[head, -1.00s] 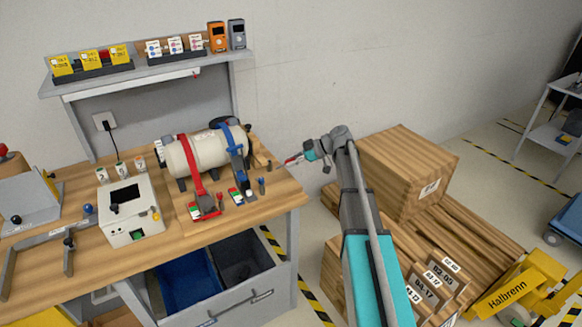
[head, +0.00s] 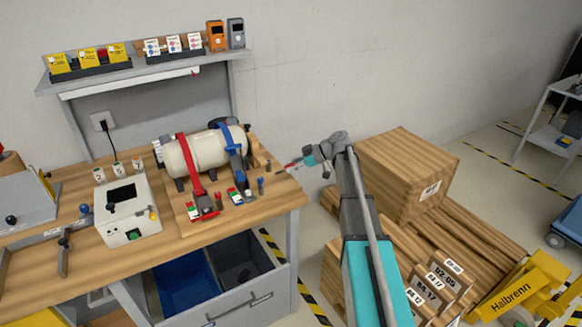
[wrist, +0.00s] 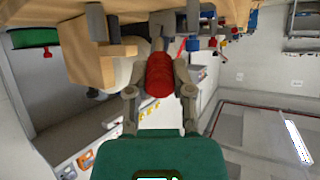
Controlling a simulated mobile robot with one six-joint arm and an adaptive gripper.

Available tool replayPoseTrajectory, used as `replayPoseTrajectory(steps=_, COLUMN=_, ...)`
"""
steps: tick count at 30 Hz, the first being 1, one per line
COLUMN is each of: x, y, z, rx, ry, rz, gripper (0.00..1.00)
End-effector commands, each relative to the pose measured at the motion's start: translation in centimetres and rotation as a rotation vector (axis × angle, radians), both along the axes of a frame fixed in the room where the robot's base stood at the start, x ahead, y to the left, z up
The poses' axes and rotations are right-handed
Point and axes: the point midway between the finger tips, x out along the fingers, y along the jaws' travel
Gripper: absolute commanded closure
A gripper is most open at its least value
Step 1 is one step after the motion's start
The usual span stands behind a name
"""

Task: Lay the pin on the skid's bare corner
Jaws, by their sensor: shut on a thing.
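My gripper (head: 297,163) is above the right end of the workbench. In the wrist view my gripper (wrist: 158,75) has its two grey fingers shut on the red pin (wrist: 159,76), a thick red cylinder there. In the head view the pin (head: 290,165) is a small red piece at the gripper's tip, apart from the board. The wooden board under the strapped tank, which looks like the skid (head: 283,188), has a bare front right corner just below the gripper. The pin's far end is unclear.
The cream tank (head: 200,152) with red and blue straps stands left of my gripper, with small posts (head: 261,185) near the corner. A white box device (head: 128,210) is farther left. A loaded pallet (head: 470,225) and a large wooden crate (head: 408,170) are right of the bench.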

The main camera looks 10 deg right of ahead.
Motion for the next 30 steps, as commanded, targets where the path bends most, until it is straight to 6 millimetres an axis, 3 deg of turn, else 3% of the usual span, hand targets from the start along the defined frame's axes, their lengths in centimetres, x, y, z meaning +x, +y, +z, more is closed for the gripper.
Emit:
replayPoseTrajectory(steps=15, x=0.0, y=0.1, z=-3.7, rx=0.0, ry=0.0, rz=0.001, gripper=1.0)
replayPoseTrajectory(steps=30, x=0.0, y=0.1, z=-4.1, rx=0.0, ry=0.0, rz=0.001, gripper=1.0)
